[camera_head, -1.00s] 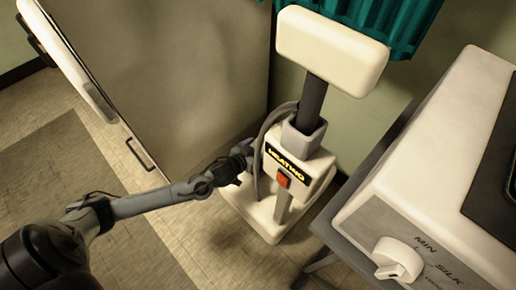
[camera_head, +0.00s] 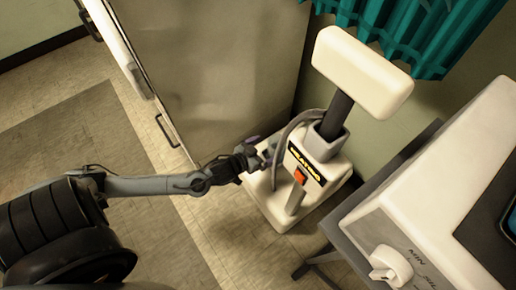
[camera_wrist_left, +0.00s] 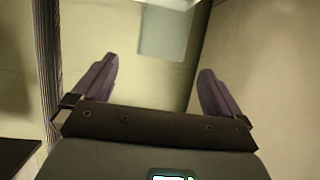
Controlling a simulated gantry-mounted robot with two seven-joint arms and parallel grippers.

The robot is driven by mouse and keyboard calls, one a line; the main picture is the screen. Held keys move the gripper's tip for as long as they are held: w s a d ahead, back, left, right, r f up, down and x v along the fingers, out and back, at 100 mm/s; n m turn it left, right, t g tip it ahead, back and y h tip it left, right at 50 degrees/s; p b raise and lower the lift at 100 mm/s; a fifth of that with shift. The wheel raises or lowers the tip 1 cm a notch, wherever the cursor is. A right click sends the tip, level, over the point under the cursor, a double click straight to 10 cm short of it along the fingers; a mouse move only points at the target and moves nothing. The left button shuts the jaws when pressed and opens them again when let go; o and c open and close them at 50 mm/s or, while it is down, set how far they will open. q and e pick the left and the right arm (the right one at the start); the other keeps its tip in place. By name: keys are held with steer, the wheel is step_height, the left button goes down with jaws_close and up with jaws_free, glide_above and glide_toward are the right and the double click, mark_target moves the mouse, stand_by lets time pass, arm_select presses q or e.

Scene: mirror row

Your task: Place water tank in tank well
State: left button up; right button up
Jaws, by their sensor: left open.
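A white floor unit (camera_head: 268,208) with a dark "HEATING" label and an orange-red switch (camera_head: 299,176) stands near the wall. A grey collar (camera_head: 326,142) on it surrounds a dark post, topped by a white block (camera_head: 362,72). My left gripper (camera_head: 264,153) is open at the left side of the unit, near its grey hose (camera_head: 286,133). In the left wrist view its two purple fingers (camera_wrist_left: 157,85) are spread with nothing between them. A pale, see-through box (camera_wrist_left: 164,30) shows beyond them; I cannot tell if it is the water tank. No tank well is clearly identifiable.
A large grey panel (camera_head: 215,65) with a handle stands behind my left arm. A teal curtain (camera_head: 420,35) hangs at the back. A cream machine with a knob (camera_head: 390,265) fills the right side. Tiled floor is open at left.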

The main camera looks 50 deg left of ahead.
arm_select(q)
steer(key=s+d+r+g, duration=0.1)
steer(key=s+d+g, duration=0.2)
steer(key=s, duration=0.3)
steer(key=s+d+r+m+g, duration=0.1)
steer(key=s+d+r+g, duration=0.1)
steer(key=s, duration=0.4)
steer(key=s+d+r+m+g, duration=0.1)
steer(key=s+d+r+g, duration=0.1)
steer(key=s+d+g, duration=0.2)
steer(key=s+d, duration=0.2)
steer(key=shift+s+d+r+g+p, duration=0.15)
steer(key=shift+s+r+g+p, duration=0.1)
steer(key=shift+s+g+p, duration=0.15)
